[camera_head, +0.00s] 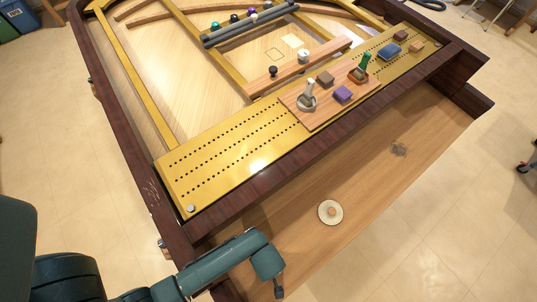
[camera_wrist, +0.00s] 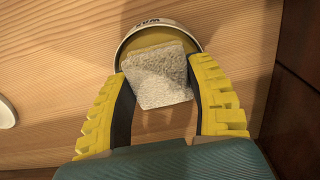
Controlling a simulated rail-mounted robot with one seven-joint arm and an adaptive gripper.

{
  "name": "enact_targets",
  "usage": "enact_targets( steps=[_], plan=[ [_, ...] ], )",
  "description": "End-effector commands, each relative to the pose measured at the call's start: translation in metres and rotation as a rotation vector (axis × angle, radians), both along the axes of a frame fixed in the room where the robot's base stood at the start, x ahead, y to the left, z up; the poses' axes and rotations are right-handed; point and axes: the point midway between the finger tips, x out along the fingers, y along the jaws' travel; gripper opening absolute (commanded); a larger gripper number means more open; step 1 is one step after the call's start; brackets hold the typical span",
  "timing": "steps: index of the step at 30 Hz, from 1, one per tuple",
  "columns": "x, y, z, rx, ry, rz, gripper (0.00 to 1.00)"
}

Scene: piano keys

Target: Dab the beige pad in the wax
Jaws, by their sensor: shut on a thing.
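My gripper (camera_wrist: 160,78) is shut on the beige pad (camera_wrist: 158,78), a pale, rough-textured square held between its yellow fingers. In the wrist view the pad overlaps the round wax tin (camera_wrist: 184,27), which has a pale rim with "WAX" lettering and yellowish wax inside. The pad hides much of the wax, and I cannot tell whether it touches it. In the head view my gripper (camera_head: 278,290) is at the bottom, over the front of the wooden shelf. The tin and the pad cannot be made out there.
A tool board (camera_head: 315,117) sits on the gold plate (camera_head: 225,145). A dark wooden wall (camera_wrist: 297,110) stands right in the wrist view.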

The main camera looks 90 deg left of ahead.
Motion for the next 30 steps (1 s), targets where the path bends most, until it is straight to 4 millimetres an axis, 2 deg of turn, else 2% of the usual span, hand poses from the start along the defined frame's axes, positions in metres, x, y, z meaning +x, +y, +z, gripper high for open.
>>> enact_targets(
  steps=[6,24,30],
  plan=[
    [0.000,0.000,0.021,-0.001,0.001,0.000,0.27],
    [0.000,0.000,0.066,-0.001,-0.001,0.000,0.27],
    [0.000,0.000,0.070,-0.001,-0.001,0.000,0.27]
  ],
)
